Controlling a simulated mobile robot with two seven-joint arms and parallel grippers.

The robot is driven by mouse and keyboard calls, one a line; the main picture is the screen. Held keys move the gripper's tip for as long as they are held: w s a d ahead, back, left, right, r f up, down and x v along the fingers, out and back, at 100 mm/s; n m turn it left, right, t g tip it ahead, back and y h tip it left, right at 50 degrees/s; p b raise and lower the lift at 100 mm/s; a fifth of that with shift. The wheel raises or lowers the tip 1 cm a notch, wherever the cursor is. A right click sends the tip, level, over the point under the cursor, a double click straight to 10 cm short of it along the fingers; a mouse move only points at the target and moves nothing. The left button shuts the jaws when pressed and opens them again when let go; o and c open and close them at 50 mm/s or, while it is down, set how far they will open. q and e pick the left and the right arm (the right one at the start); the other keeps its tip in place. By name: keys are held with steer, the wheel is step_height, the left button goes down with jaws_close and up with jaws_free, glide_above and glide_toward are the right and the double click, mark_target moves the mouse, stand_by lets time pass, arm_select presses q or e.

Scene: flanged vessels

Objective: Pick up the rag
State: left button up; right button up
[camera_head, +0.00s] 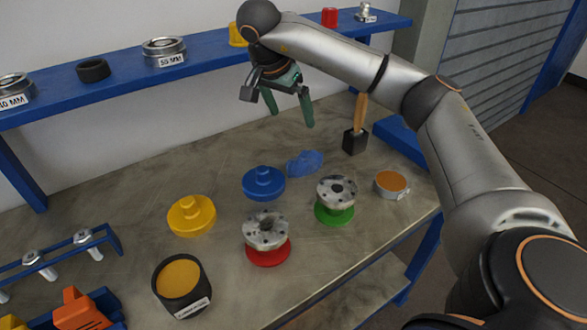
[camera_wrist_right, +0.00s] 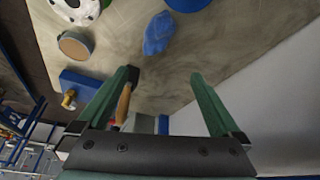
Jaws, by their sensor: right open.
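The rag (camera_head: 305,164) is a crumpled blue cloth lying on the workbench, right of the blue flanged lid in the head view. It also shows in the right wrist view (camera_wrist_right: 158,33), beyond and between the fingertips. My right gripper (camera_head: 289,112) is open and empty, with green fingers pointing down. It hangs above the bench, apart from the rag and a little behind it in the picture. In the right wrist view its two fingers (camera_wrist_right: 163,75) are spread wide. My left gripper is not in view.
A brush with a wooden handle (camera_head: 361,110) stands right of the gripper. Around the rag are a blue lid (camera_head: 263,184), a green-based flange (camera_head: 336,199) and an orange-filled tin (camera_head: 391,184). A blue shelf (camera_head: 207,61) runs behind.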

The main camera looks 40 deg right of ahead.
step_height(320, 180, down, 4)
steer(key=b, duration=0.3)
glide_above(304, 159)
steer(key=a, duration=0.2)
step_height(304, 159, down, 6)
steer(key=shift+s+a+f, duration=0.1)
steer(key=shift+s+f, duration=0.05)
steer(key=shift+f, duration=0.05)
steer(key=x, duration=0.5)
steer(key=shift+s+f+b, duration=0.1)
steer(key=shift+s+b, duration=0.05)
steer(key=shift+b, duration=0.2)
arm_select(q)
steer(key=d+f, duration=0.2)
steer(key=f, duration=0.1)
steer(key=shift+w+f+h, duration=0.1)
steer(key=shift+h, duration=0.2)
arm_select(e)
steer(key=c, duration=1.4)
